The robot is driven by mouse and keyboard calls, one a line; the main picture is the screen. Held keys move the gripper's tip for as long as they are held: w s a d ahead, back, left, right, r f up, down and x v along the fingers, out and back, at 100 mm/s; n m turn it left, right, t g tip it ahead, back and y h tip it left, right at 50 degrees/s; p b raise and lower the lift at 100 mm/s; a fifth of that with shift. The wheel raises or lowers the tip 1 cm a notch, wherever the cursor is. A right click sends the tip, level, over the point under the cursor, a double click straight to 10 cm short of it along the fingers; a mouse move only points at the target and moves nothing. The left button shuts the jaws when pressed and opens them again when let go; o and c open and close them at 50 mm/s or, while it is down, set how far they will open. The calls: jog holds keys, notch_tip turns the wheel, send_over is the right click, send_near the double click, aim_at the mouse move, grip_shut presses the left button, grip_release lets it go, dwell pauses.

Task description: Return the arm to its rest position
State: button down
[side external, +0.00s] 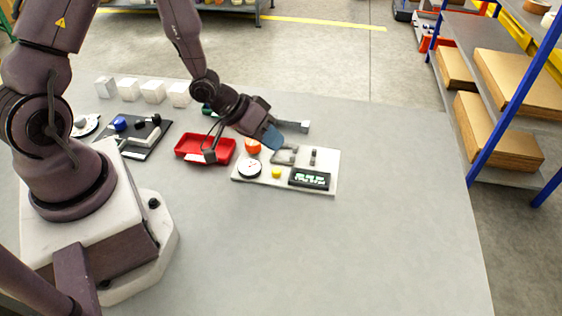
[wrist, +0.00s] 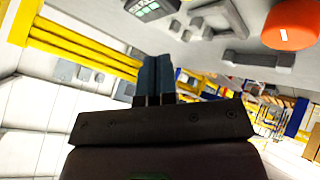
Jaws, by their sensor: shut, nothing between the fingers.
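My gripper (side external: 272,138) is over the back part of a light panel (side external: 258,183) on the table in the side external view. Its blue fingers are together with nothing between them; they also show in the wrist view (wrist: 153,62). The panel carries a red-orange knob (side external: 252,146), a round white dial (side external: 249,168), a yellow button (side external: 276,173), a dark display (side external: 309,179) and grey fittings. The red-orange knob (wrist: 291,24) and the display (wrist: 150,8) appear at the top of the wrist view. I cannot tell whether the fingertips touch anything.
A red tray (side external: 188,155) lies left of the panel. A dark board (side external: 148,150) with small parts lies further left. Several white blocks (side external: 153,92) line the back edge. The table's right side (side external: 400,200) is clear. Shelving with cardboard (side external: 497,130) stands beyond.

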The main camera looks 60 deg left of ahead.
jog(key=s+a+f+g+y, duration=0.1)
jog(key=s+a+f+g, duration=0.1)
jog(key=shift+s+a+y, duration=0.3)
jog(key=shift+y, duration=0.1)
jog(key=shift+s+a+r+m+g+y, duration=0.15)
jog(key=shift+s+a+r+g+y, duration=0.15)
jog(key=shift+a, duration=0.2)
jog(key=shift+s+a+r+m+g+y, duration=0.2)
jog(key=shift+s+a+y, duration=0.1)
jog(key=shift+a, duration=0.15)
jog(key=s+a+r+g+y, duration=0.2)
jog(key=s+a+r+y, duration=0.1)
jog(key=r, duration=0.4)
jog(key=s+d+r+t, duration=0.1)
jog(key=s+d+r, duration=0.1)
jog(key=r, duration=0.4)
jog(key=s+d+r+t+h, duration=0.1)
jog(key=s+d+r, duration=0.1)
jog(key=s+r, duration=0.2)
jog(key=s+d+r+m+t, duration=0.1)
jog(key=s+d+r, duration=0.1)
jog(key=r, duration=0.8)
jog(key=shift+s+d+r, duration=0.25)
jog(key=shift+s+d, duration=0.15)
jog(key=shift+d, duration=0.2)
